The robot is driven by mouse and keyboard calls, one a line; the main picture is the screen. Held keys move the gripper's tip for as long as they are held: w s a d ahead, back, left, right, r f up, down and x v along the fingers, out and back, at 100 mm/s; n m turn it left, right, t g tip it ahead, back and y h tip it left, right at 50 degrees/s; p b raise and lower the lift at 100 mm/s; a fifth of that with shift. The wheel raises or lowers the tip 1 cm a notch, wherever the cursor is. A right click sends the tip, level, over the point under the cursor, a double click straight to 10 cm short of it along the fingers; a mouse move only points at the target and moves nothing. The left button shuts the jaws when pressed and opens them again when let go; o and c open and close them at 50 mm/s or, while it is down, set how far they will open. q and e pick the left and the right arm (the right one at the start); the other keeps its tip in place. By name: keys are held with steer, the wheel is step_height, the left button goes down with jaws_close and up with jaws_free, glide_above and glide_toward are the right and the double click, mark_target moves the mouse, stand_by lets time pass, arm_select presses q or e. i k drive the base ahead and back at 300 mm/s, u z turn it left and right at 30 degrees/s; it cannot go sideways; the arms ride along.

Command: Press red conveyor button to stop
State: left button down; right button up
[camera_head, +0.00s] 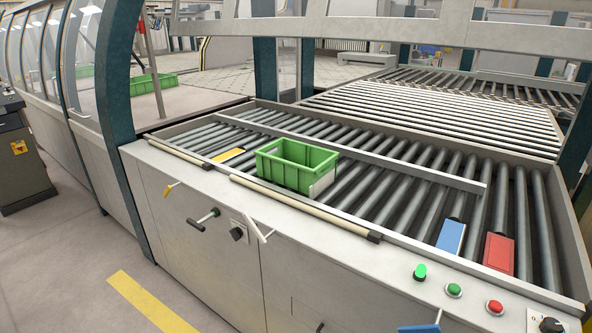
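The red button (495,307) sits on the front ledge of the roller conveyor (372,233), at the lower right of the head view. It is a small round cap on a darker ring. To its left on the same ledge are a green button (454,290) and a brighter green one (420,271). Nothing covers or touches the red button. Neither of my grippers shows in this view, so their state and their distance from the button cannot be seen.
A green crate (297,165) stands on the rollers. A blue item (452,236) and a red item (498,253) lie at right. A black knob (553,325) is right of the buttons. A black handle (203,220) protrudes from the front panel. Floor at lower left is clear.

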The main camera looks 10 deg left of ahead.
mark_target(494, 305)
steer(key=z, duration=0.75)
steer(key=k, duration=0.65)
steer(key=u, duration=0.8)
steer(key=i, duration=0.9)
steer(key=z, duration=0.4)
